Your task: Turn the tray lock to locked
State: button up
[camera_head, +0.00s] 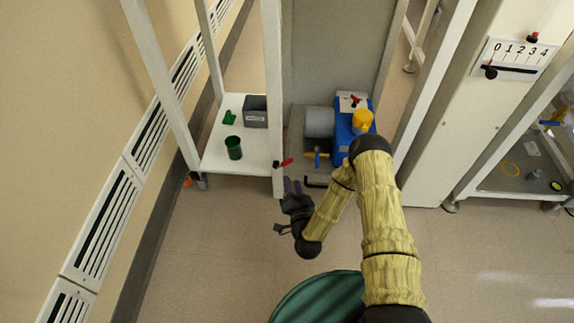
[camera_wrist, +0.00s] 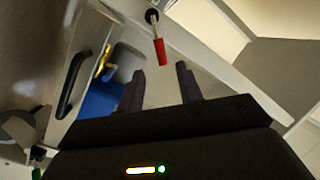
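A small red lever (camera_head: 286,162) on a black pivot, which looks like the tray lock, sits on the front of the white post. In the head view it points right and slightly up. In the wrist view the red lever (camera_wrist: 161,51) hangs from its black pivot, just beyond the fingertips and in line with the gap between them. My gripper (camera_head: 292,184) is just below the lever in the head view. In the wrist view my gripper (camera_wrist: 160,73) has its dark fingers apart with nothing between them. I see no lock markings.
A black bar handle (camera_head: 316,182) is right of the lever, also large in the wrist view (camera_wrist: 72,85). Behind it stand a blue machine (camera_head: 343,130) and a yellow-blue valve (camera_head: 317,155). A white shelf (camera_head: 215,158) holds a green cup (camera_head: 233,148) and grey bin (camera_head: 255,112).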

aim_at(287, 164)
jog(key=b+x, duration=0.4)
jog(key=x, duration=0.5)
jog(key=shift+w, duration=0.15)
jog(key=shift+w+a, duration=0.1)
jog(key=shift+w, duration=0.2)
grip_shut()
